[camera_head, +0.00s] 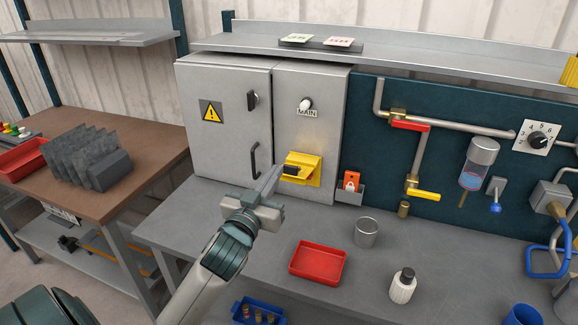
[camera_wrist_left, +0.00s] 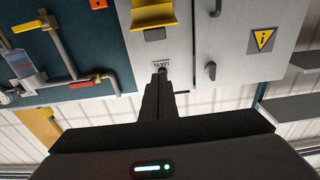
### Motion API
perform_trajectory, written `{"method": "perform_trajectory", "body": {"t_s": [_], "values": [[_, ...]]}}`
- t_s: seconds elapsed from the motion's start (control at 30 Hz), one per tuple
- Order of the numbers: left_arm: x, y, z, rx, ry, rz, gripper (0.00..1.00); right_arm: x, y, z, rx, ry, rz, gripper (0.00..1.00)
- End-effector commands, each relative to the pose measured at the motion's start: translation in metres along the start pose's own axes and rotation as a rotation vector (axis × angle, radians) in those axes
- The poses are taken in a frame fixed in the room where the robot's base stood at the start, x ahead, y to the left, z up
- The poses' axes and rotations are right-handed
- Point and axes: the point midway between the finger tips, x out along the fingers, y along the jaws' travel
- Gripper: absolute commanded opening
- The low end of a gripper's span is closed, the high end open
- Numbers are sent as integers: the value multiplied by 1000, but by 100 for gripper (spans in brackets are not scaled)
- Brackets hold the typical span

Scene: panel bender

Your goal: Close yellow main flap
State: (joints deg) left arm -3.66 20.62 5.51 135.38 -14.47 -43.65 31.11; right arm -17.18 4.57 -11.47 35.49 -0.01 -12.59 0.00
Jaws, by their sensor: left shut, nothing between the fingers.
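The yellow main flap (camera_head: 304,160) is on the narrow right door of the grey cabinet, below the MAIN label and its round knob (camera_head: 306,104). It juts out from the door, with a yellow plate and a bit of red below it; its exact angle is hard to tell. It also shows at the top of the upside-down left wrist view (camera_wrist_left: 153,14). My left gripper (camera_head: 274,174) is shut and empty, its fingertips just left of the flap in the head view; I cannot tell whether they touch. My right gripper is not in view.
The grey cabinet (camera_head: 222,150) has a black handle (camera_head: 254,160) left of my gripper. On the grey bench are a red tray (camera_head: 318,263), a metal cup (camera_head: 366,232) and a white bottle (camera_head: 402,287). Pipes with red and yellow valve levers (camera_head: 423,195) are on the right.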

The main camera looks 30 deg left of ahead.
Motion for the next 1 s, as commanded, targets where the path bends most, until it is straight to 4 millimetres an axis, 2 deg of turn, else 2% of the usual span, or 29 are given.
{"method": "perform_trajectory", "body": {"t_s": [0.17, 0.33, 0.9, 1.0], "values": [[5, 0, -1, 1, 1, 0, 0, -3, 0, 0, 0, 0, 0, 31], [19, 0, -3, 2, 0, 1, 0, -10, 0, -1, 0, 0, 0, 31], [103, 0, -4, 2, 0, 0, 0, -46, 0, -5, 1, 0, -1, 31], [96, 0, 14, 1, -6, -1, 0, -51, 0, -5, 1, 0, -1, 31]]}}
